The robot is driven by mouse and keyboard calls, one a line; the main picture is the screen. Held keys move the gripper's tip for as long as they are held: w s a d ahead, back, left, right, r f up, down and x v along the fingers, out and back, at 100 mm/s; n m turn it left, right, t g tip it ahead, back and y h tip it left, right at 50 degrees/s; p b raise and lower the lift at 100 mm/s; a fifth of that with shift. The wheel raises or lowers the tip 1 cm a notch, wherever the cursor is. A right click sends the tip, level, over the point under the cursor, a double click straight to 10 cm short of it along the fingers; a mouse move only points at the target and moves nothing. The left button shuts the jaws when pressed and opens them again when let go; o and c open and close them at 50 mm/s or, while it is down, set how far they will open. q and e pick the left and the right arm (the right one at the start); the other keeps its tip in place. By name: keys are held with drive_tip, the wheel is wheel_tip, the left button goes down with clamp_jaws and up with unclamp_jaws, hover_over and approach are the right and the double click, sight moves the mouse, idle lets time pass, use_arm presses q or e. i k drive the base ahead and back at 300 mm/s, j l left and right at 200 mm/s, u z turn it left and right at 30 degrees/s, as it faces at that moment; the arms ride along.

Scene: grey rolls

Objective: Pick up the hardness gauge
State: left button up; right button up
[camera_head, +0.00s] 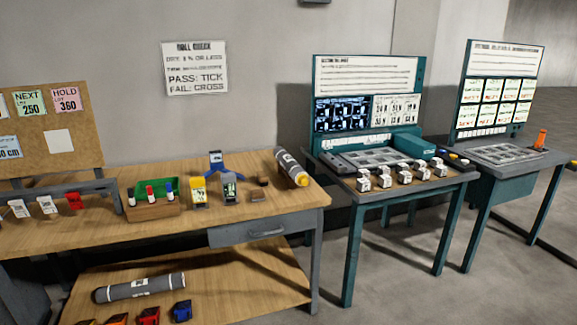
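Two small upright hand-held devices stand on the wooden bench (80,238): a yellow one (198,191) and a dark grey one with a pale face (229,189) to its right. Either may be the hardness gauge; their labels are too small to tell which. A blue stand-like item (214,161) sits just behind them, with spread legs. Neither of my grippers is in view.
A green-and-wood marker holder (153,211) stands left of the devices. Brown blocks (258,196) and a grey roll with a yellow end (291,167) lie to the right. Another roll (140,287) lies on the lower shelf. Teal stations stand further right. The bench's front right is clear.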

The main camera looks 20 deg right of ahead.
sight(228, 179)
drive_tip(key=i+j, duration=0.1)
drive_tip(key=i, duration=1.05)
